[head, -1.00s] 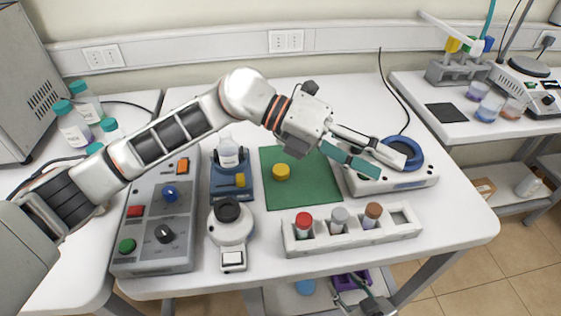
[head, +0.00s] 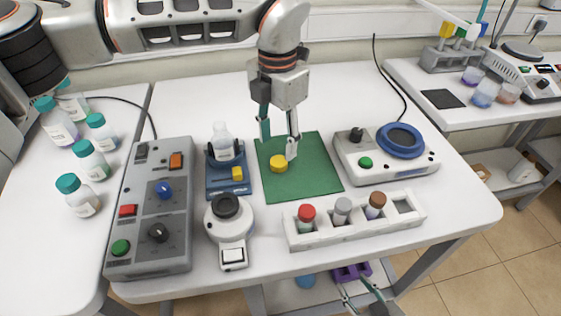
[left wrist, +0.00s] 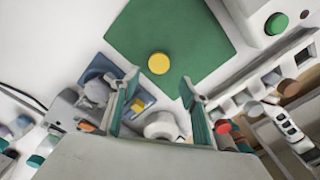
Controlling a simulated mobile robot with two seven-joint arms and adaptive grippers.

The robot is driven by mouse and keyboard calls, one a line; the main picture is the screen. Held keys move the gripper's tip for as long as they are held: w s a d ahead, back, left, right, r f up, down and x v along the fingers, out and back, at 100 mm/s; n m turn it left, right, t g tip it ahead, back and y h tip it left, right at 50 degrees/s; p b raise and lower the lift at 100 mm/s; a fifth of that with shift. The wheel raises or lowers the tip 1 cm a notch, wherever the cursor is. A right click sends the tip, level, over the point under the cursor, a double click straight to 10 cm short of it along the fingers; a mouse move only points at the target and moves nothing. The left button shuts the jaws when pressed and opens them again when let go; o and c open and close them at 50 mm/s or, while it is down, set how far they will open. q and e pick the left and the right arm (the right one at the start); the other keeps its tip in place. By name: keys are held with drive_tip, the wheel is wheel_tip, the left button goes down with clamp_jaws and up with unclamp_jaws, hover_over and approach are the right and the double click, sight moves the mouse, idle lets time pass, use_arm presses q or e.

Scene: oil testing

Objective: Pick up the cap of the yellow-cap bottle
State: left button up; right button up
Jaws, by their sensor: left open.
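The yellow cap (head: 278,163) lies on the green mat (head: 310,183), apart from any bottle. It also shows in the left wrist view (left wrist: 158,64), just beyond my fingertips and roughly centred between them. A clear bottle (head: 221,142) with no cap on it stands in the blue holder left of the mat.
A white rack (head: 350,232) with red-, grey- and brown-capped vials stands in front of the mat. A device with a blue ring (head: 400,140) is on the right. A round white device (head: 228,217) and a grey control box (head: 150,240) are on the left. Teal-capped bottles (head: 90,160) stand further left.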

sight(280, 160)
use_arm(q)
drive_tip(key=shift+w+d+f, duration=0.1)
drive_tip(key=shift+w+f, duration=0.05)
drive_tip(key=shift+f, duration=0.85)
drive_tip(key=shift+w+d+f, duration=0.1)
drive_tip(key=shift+w+f, duration=0.05)
drive_tip(key=shift+f, duration=0.9)
drive_tip(key=shift+w+f, duration=0.15)
drive_tip(key=shift+f, duration=0.85)
drive_tip(key=c, duration=0.8)
